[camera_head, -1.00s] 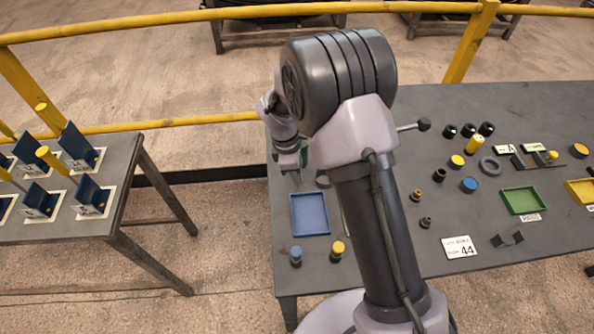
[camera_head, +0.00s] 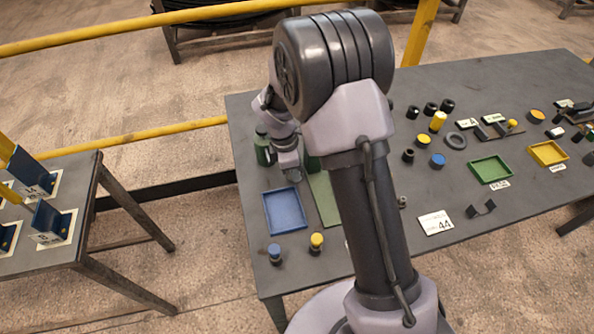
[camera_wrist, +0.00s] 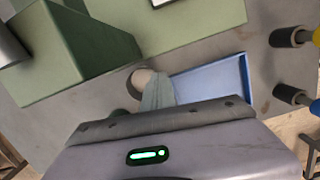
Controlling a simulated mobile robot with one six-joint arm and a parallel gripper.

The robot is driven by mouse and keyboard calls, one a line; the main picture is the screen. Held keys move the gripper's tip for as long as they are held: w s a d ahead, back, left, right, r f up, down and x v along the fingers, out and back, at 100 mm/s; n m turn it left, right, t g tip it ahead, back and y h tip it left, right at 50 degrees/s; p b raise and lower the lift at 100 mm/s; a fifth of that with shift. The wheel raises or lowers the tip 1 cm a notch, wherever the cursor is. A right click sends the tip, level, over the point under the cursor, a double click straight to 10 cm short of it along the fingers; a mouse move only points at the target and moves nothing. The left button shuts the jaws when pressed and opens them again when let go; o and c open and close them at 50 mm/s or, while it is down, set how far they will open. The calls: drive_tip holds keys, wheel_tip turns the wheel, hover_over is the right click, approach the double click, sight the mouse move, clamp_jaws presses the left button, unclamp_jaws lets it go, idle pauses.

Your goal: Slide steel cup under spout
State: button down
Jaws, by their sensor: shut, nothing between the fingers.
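My gripper (camera_head: 291,172) is low over the table, behind the blue tray. In the wrist view, its closed fingers (camera_wrist: 158,92) point beside a round grey-rimmed thing (camera_wrist: 135,74), which looks like the steel cup. The fingers and wrist hide part of it, and I cannot tell if they touch. A green dispenser-like block (camera_wrist: 75,45) stands close by at the upper left; its green parts also show beside my gripper in the head view (camera_head: 313,161). I cannot make out the spout for certain.
A blue tray (camera_head: 266,213) lies in front of my gripper, with a green plate (camera_head: 325,199) to its right. Blue-topped (camera_head: 274,254) and yellow-topped (camera_head: 317,243) pegs stand near the front edge. Green (camera_head: 472,172) and yellow (camera_head: 534,155) trays and several small parts lie to the right.

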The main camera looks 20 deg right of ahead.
drive_tip(key=a, duration=0.2)
drive_tip(key=a+p, duration=0.1)
drive_tip(key=a, duration=0.1)
drive_tip(key=w+a+p, duration=0.1)
drive_tip(key=a, duration=0.2)
drive_tip(key=shift+f, duration=0.2)
drive_tip(key=shift+w+f, duration=0.1)
drive_tip(key=shift+r+p, duration=0.9)
drive_tip(key=shift+r, duration=0.05)
drive_tip(key=shift+a+f, duration=0.1)
drive_tip(key=shift+a, duration=0.15)
drive_tip(key=w+a+p, duration=0.1)
drive_tip(key=a+p, duration=0.1)
drive_tip(key=a, duration=0.9)
drive_tip(key=shift+w+a+p, duration=0.2)
drive_tip(key=shift+a+p, duration=0.05)
drive_tip(key=shift+p, duration=0.1)
drive_tip(key=c, duration=2.2)
unclamp_jaws()
drive_tip(key=shift+f, duration=0.1)
